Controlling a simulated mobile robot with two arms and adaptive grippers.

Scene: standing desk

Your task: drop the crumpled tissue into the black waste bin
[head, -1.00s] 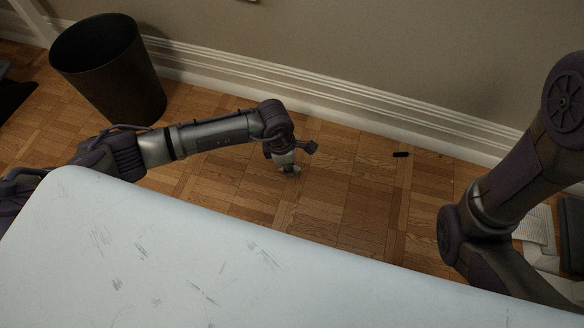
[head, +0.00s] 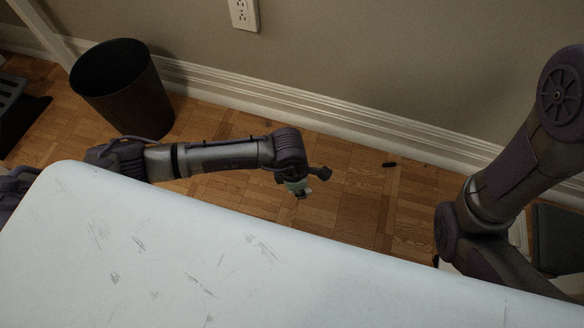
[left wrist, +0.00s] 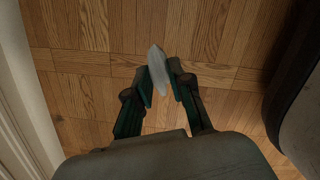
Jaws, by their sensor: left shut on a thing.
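The crumpled tissue (left wrist: 158,68) is a small pale piece between the fingertips of my left gripper (left wrist: 161,80) in the left wrist view. The gripper is shut on it, with wooden floor below. In the head view my left gripper (head: 301,189) hangs beyond the desk's far edge; the tissue cannot be made out there. The black waste bin (head: 128,98) stands upright on the floor at the upper left, near the wall. The gripper is well to the right of the bin. My right gripper is not in view; only its arm shows at the right.
The pale scuffed desk top (head: 180,255) fills the foreground. A white baseboard (head: 330,115) and wall run behind. A small black object (head: 389,164) lies on the parquet. Open floor lies between bin and gripper, partly covered by my left arm.

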